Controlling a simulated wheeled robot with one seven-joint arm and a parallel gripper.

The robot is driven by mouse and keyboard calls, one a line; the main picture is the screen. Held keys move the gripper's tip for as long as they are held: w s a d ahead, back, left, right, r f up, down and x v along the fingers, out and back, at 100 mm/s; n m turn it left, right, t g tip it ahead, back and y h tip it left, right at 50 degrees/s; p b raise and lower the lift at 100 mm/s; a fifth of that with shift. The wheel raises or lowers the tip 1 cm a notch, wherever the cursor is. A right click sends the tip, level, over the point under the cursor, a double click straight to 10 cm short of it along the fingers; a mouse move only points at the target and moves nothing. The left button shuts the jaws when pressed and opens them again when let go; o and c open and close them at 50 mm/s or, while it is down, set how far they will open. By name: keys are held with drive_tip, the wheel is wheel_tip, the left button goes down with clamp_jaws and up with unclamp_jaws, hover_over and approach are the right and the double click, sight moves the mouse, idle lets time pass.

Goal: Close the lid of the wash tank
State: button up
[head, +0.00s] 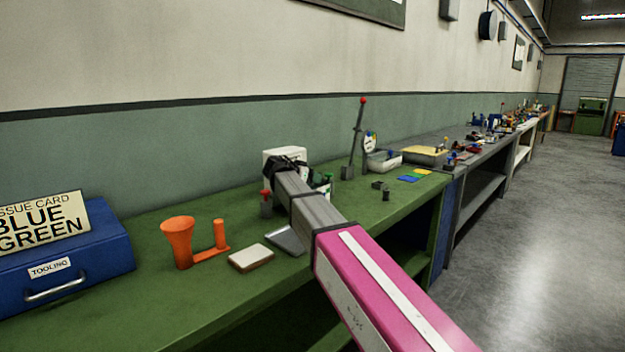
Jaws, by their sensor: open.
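No thing in the head view is marked as the wash tank, and I cannot tell which container it is. A white box (285,152) stands on the green bench (130,285), partly hidden behind my gripper. Farther right are a light grey open bin (383,162) and a shallow tray with a yellowish inside (425,155). No lid can be made out clearly. My gripper (284,164) is dark and small in view, open, in front of the white box. I cannot tell whether it touches the box.
On the bench are a blue tooling case (90,262) with an issue card (42,224), an orange funnel-like holder (178,240), a pale block (251,258) and a red-knobbed lever (358,135). More benches run along the wall. The grey floor (545,215) at right is clear.

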drive_tip(key=v, duration=0.9)
drive_tip(key=shift+s+r, duration=0.15)
drive_tip(key=shift+s, duration=0.1)
drive_tip(key=shift+s+a, duration=0.15)
